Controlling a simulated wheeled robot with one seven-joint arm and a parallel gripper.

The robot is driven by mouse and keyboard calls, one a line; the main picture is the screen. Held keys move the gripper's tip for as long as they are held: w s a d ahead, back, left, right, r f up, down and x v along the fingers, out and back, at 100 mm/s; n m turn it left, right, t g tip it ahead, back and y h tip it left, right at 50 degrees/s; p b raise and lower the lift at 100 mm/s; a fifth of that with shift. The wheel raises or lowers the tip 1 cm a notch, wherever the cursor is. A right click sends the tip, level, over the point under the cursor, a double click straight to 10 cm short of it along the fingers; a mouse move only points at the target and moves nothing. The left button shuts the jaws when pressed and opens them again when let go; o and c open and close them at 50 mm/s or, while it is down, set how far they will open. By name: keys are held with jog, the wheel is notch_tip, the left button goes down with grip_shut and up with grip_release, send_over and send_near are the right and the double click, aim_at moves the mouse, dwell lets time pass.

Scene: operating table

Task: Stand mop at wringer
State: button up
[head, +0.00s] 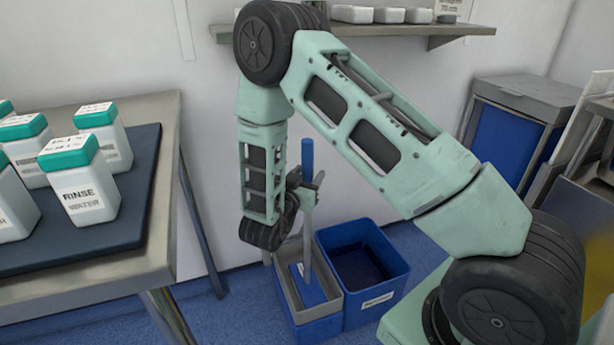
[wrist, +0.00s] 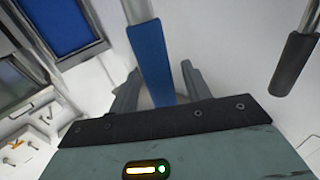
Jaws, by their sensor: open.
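The mop stands near upright, with a blue upper grip (head: 307,155) and a grey pole (head: 306,240). Its lower end is in or over the grey wringer (head: 284,290), where a blue mop head (head: 309,287) shows; exact contact at the bottom cannot be told.
A blue bucket (head: 362,262) stands right of the wringer. A steel table (head: 160,215) with several white teal-lidded bottles is at the left. A dark pole (head: 203,230) leans at the wall beside it. A wall shelf (head: 410,30) hangs above, and a blue-fronted cabinet (head: 500,140) stands right.

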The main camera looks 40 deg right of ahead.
jog(key=p+v, duration=0.1)
jog(key=v, duration=1.1)
jog(key=shift+r+p, duration=0.2)
jog(key=shift+p, duration=0.2)
jog(key=shift+w, duration=0.1)
jog(key=w+r+n+t+y, duration=0.1)
jog(key=w+r+n+y, duration=0.15)
jog(key=w+y, duration=0.6)
notch_tip(320, 180, up, 3)
jog(key=s+a+n+g+y, duration=0.1)
jog(key=s+a+n+y, duration=0.1)
jog(key=s+n+y, duration=0.3)
jog(key=s+d+r+n+g+y, duration=0.1)
jog(key=s+d+r+n+g, duration=0.15)
jog(key=s, duration=0.45)
jog(key=s+d+r+n+g+y, duration=0.1)
jog(key=s+d+n+g+y, duration=0.2)
jog(key=s, duration=0.4)
jog(key=s+a+r+n+g, duration=0.15)
jog(key=s+a+n, duration=0.25)
jog(key=s+a, duration=0.4)
jog(key=s+a+n+g, duration=0.25)
jog(key=s+a, duration=0.25)
jog(key=a, duration=0.6)
notch_tip(320, 180, up, 25)
jog(key=p, duration=2.4)
jog(key=shift+t+h+p, duration=0.35)
jog(key=shift+h+p, duration=0.05)
jog(key=shift+h, duration=0.05)
